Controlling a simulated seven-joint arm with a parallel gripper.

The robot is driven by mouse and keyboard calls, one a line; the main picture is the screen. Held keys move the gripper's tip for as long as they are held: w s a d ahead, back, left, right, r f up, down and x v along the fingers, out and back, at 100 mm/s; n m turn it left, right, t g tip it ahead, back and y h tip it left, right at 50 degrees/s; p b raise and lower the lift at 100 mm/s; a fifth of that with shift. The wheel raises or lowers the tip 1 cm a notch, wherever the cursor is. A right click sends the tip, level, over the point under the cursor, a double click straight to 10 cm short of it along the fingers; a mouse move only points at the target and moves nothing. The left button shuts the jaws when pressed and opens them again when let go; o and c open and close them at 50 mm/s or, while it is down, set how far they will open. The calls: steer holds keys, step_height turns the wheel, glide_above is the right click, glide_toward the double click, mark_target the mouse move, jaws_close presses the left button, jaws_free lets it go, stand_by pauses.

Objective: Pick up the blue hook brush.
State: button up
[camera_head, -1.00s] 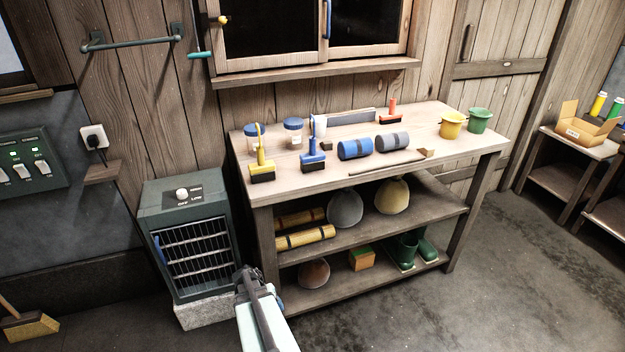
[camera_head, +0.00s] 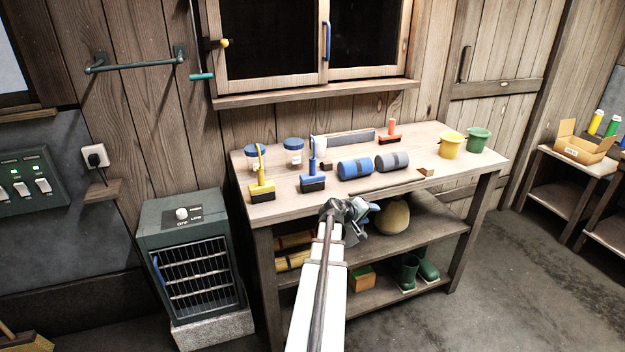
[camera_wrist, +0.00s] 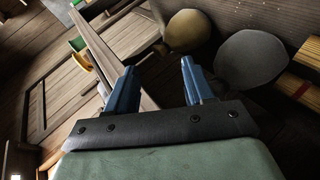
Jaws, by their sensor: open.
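The blue hook brush (camera_head: 312,180) stands upright on the wooden workbench (camera_head: 215,193), with a dark bristle base and a blue handle. It stands between a yellow brush (camera_head: 262,187) on the left and a blue roll (camera_head: 355,168) on the right. My gripper (camera_head: 362,225) is in front of the bench's front edge, below the bench top and apart from the brush. In the wrist view my gripper (camera_wrist: 160,85) has its two blue fingers spread apart with nothing between them. The wrist view faces the shelf area; the blue hook brush does not show there.
Two blue-lidded jars (camera_head: 293,152) stand behind the brushes. A grey roll (camera_head: 392,161), an orange-red brush (camera_head: 390,135) and yellow and green buckets (camera_head: 452,145) are farther right. The bench's front edge lies between my gripper and the bench top. A grey heater (camera_head: 185,262) stands at left.

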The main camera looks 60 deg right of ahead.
mark_target(312, 170)
step_height(312, 170, up, 13)
steer(key=w+n+t+h, duration=0.15)
steer(key=n+h, duration=0.25)
steer(key=n, duration=0.6)
steer(key=w+a+n+t+h, duration=0.1)
steer(key=w+a+n+t, duration=0.1)
steer(key=w+n, duration=0.3)
steer(key=w+a+n+t+h, duration=0.1)
steer(key=w+a+n+t, duration=0.1)
steer(key=w+a+n, duration=0.2)
steer(key=w+a+r+n+t, duration=0.1)
steer(key=w+a+n+t, duration=0.2)
steer(key=w+n, duration=0.5)
steer(key=shift+w+n+h, duration=0.15)
steer(key=shift+n+h, duration=0.25)
steer(key=shift+n, duration=0.4)
steer(key=shift+w+d, duration=0.25)
steer(key=shift+d, duration=0.25)
steer(key=shift+w+d, duration=0.15)
steer(key=shift+d, duration=0.9)
steer(key=shift+w+d, duration=0.2)
steer(key=shift+d, duration=0.8)
steer(key=shift+w+d, duration=0.15)
steer(key=shift+d, duration=0.9)
jaws_close()
